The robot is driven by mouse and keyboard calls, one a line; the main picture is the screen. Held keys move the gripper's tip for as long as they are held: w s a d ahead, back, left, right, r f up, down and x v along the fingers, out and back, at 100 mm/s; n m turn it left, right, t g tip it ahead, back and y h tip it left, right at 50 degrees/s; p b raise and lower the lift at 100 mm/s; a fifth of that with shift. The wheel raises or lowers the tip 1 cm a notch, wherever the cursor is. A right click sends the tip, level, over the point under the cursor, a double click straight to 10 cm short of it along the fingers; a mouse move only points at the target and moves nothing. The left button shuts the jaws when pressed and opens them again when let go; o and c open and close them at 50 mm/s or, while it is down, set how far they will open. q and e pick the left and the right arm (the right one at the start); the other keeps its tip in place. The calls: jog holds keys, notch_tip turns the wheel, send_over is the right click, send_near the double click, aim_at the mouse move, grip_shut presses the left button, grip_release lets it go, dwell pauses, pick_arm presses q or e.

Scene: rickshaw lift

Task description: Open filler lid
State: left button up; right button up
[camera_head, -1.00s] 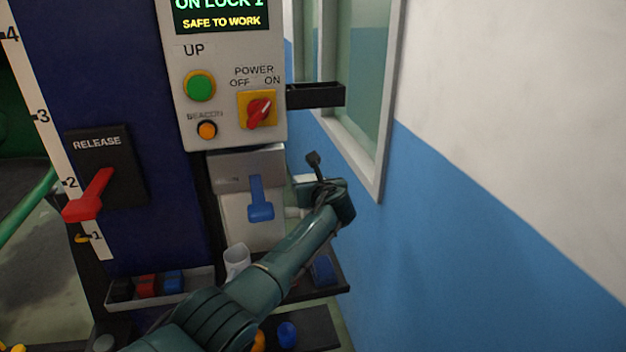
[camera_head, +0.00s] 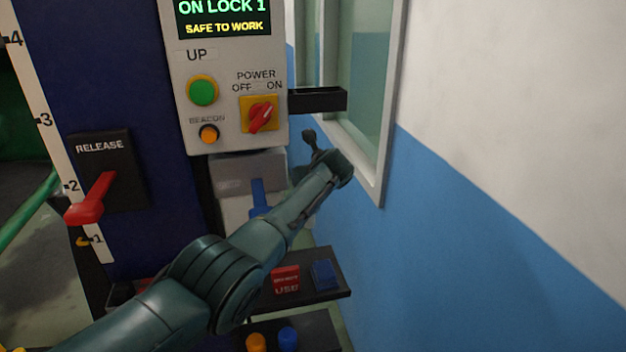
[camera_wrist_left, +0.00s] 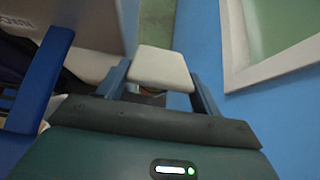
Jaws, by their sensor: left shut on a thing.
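My left gripper (camera_wrist_left: 161,92) has its two blue fingers on either side of a pale, flat piece, which looks like the filler lid (camera_wrist_left: 162,68), and is shut on it. In the head view my left arm reaches up to the right side of the grey and white unit (camera_head: 250,172) below the control box; the fingertips and the lid are mostly hidden there by my wrist. The unit's blue lever (camera_head: 258,196) hangs at its front, partly covered by my arm. A blue bar, likely this lever, shows in the wrist view (camera_wrist_left: 40,80). My right gripper is out of view.
The control box (camera_head: 228,75) with a green button and red power switch is above. A black bracket (camera_head: 318,100) juts out over my wrist. The window frame (camera_head: 378,150) and blue wall are close on the right. A shelf (camera_head: 322,290) with small boxes is below.

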pick_arm(q)
jog(key=o, duration=1.4)
jog(key=shift+s, duration=0.1)
jog(key=b+v, duration=0.1)
jog(key=v, duration=1.2)
jog(key=shift+b, duration=0.35)
